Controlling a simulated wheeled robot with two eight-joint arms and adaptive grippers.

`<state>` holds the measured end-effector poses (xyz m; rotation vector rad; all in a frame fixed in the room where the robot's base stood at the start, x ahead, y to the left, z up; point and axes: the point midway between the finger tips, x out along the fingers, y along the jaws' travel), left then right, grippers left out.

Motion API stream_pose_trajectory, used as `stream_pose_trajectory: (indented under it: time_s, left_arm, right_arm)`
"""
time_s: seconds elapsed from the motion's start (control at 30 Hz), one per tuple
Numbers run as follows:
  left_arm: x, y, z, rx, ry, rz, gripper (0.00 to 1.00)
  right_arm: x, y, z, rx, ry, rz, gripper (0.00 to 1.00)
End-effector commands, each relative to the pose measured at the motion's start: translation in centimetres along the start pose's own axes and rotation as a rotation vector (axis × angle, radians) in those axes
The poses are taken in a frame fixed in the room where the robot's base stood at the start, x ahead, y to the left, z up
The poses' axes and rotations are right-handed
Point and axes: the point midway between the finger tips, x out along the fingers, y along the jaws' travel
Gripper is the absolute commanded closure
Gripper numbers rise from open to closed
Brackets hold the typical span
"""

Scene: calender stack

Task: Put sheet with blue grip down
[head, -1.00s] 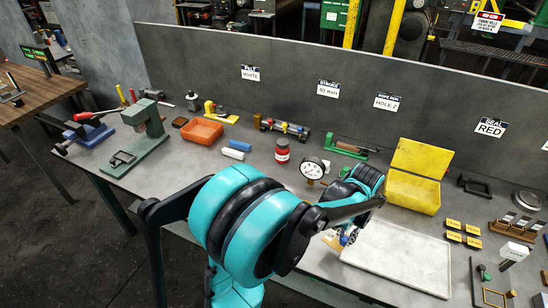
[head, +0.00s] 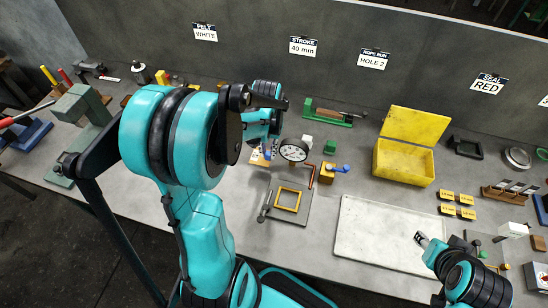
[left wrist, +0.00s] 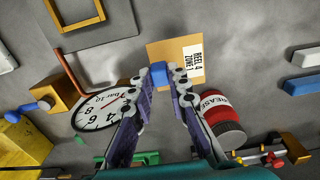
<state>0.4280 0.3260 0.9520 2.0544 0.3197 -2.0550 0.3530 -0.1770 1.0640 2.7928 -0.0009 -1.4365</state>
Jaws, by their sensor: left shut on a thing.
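A tan sheet with a white label and a blue grip (left wrist: 158,74) shows in the left wrist view (left wrist: 172,52). My left gripper (left wrist: 160,86) is shut on the blue grip. In the head view my left gripper (head: 268,140) is left of the dial gauge, and part of the sheet (head: 257,159) shows just below it. I cannot tell whether the sheet touches the table. My right gripper (head: 422,240) is at the lower right, over the white tray's right edge; its fingers are too small to read.
The round dial gauge (head: 294,150) and a red grease can (left wrist: 222,114) stand close to the sheet. A grey plate with a yellow frame (head: 287,199) lies nearer me. A white tray (head: 390,230) and an open yellow box (head: 405,162) are to the right.

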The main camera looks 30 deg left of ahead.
Motion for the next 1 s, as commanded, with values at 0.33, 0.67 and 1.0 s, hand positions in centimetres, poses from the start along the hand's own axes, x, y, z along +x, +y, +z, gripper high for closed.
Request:
stream_pose_trajectory:
  time_s: [0.33,0.67,1.0]
  left_arm:
    - [4.1,0.1,0.0,0.001,0.000,0.000,1.00]
    - [5.4,0.1,0.0,0.001,0.000,0.000,1.00]
    - [5.7,0.1,0.0,0.001,0.000,0.000,0.63]
  right_arm:
    - [1.3,0.0,0.9,0.000,0.000,0.000,0.60]
    - [1.6,0.0,1.1,0.000,0.000,0.000,0.60]
    - [1.8,0.0,1.3,0.000,0.000,0.000,0.60]
